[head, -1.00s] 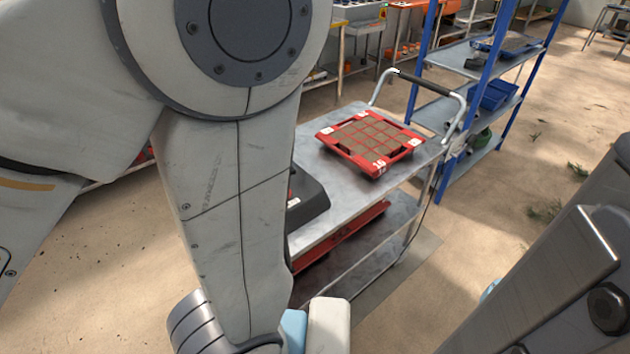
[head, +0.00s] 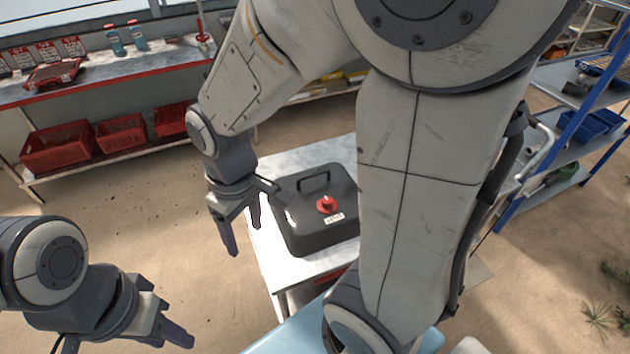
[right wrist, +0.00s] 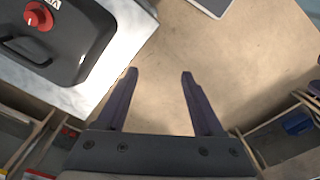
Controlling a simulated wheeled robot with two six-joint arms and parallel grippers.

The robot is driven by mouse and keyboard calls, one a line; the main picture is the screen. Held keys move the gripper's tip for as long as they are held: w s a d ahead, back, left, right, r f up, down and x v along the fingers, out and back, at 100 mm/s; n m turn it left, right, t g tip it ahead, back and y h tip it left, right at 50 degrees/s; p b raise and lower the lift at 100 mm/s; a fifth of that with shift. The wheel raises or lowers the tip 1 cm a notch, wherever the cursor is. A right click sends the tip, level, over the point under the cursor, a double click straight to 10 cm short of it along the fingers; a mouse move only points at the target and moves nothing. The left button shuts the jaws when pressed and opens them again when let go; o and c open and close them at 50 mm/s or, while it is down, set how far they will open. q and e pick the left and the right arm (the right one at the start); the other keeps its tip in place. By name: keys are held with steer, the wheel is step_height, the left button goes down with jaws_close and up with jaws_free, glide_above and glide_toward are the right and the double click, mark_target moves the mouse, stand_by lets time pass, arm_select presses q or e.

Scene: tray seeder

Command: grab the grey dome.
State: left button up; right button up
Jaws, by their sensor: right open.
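The grey dome (head: 316,228) is a dark grey, box-shaped lid with a black handle on top, a red knob and a small white label. It sits on the metal cart top (head: 275,262), and my right arm hides part of its right side. It also shows at the upper left in the right wrist view (right wrist: 75,45), cut off by the frame. My right gripper (head: 247,230) is open and empty, just left of the dome, with its fingers over the floor beside the cart. My left gripper (head: 178,325) is at the lower left, away from the dome; its finger gap is unclear.
A bench (head: 130,73) with a red edge stands at the back left, with bottles and a red tray on top. Red crates (head: 58,147) stand on its lower shelf. A blue-framed shelf (head: 570,125) is at the right. The floor left of the cart is clear.

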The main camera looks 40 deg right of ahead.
steer(key=w+d+m+p, duration=0.25)
steer(key=w+d, duration=0.25)
steer(key=d, duration=0.5)
steer(key=m+p, duration=0.2)
steer(key=p, duration=0.1)
glide_above(328, 200)
steer(key=shift+h, duration=0.3)
steer(key=f, duration=0.3)
steer(key=s+f, duration=0.1)
steer(key=f, duration=0.1)
steer(key=shift+a+f, duration=0.15)
steer(key=shift+w+f+p, duration=0.15)
steer(key=shift+f+p, duration=0.1)
steer(key=shift+f, duration=0.8)
steer(key=shift+w+f+p, duration=0.2)
steer(key=shift+f+p, duration=0.05)
steer(key=shift+f, duration=0.85)
steer(key=shift+w+f+p, duration=0.15)
steer(key=shift+f+p, duration=0.1)
steer(key=shift+f, duration=0.8)
arm_select(q)
step_height(328, 200, up, 8)
steer(key=shift+r, duration=0.2)
arm_select(e)
jaws_close()
